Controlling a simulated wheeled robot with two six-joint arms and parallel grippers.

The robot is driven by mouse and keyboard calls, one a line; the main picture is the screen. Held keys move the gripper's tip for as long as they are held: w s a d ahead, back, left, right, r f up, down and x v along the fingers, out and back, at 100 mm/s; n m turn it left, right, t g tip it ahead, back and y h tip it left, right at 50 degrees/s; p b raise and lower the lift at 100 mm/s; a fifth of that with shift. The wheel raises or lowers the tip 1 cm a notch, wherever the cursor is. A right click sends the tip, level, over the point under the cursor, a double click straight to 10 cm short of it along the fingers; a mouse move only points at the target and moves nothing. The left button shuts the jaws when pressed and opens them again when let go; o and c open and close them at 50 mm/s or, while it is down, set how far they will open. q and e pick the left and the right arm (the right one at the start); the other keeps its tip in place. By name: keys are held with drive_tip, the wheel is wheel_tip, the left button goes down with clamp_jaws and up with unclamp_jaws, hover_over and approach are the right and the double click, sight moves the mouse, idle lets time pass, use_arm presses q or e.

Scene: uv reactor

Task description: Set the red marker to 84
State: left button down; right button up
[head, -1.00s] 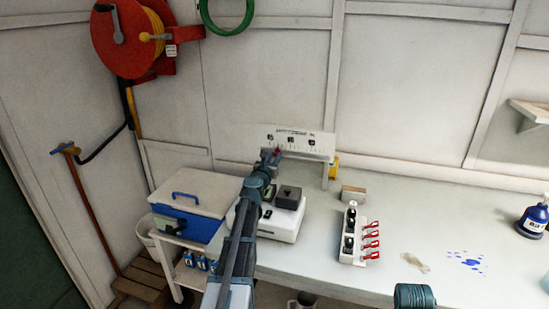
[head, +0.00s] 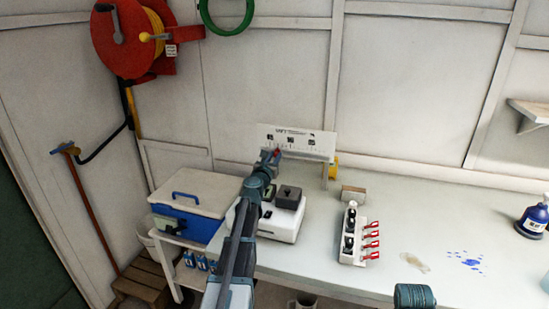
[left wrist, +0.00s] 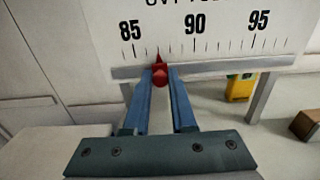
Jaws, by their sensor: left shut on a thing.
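The red marker (left wrist: 159,74) is at the lower edge of the white scale board (left wrist: 225,25) in the left wrist view. Its tip points up between the 85 and 90 labels, at about 87. My left gripper (left wrist: 161,80) is shut on the marker, with a blue finger on each side of it. In the head view the scale board (head: 300,150) stands at the back of the bench, and my left gripper (head: 273,157) reaches its lower left edge. The fingers partly hide the marker there. My right gripper is not in view.
A white device (head: 283,222) with a dark top stands below the board. A blue cooler box (head: 190,227) is at left. A switch block with red levers (head: 354,235) and a small box (head: 353,193) are to the right.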

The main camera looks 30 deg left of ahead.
sight(265, 149)
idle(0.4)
use_arm(q)
drive_tip(key=a, duration=0.2)
drive_tip(key=s+a, duration=0.1)
drive_tip(key=a, duration=0.2)
drive_tip(key=shift+s+a, duration=0.1)
drive_tip(key=c, duration=0.8)
unclamp_jaws()
drive_tip(key=shift+s, duration=0.15)
drive_tip(key=shift+s, duration=0.25)
drive_tip(key=v, duration=1.3)
drive_tip(key=shift+s, duration=0.1)
drive_tip(key=shift+f, duration=0.1)
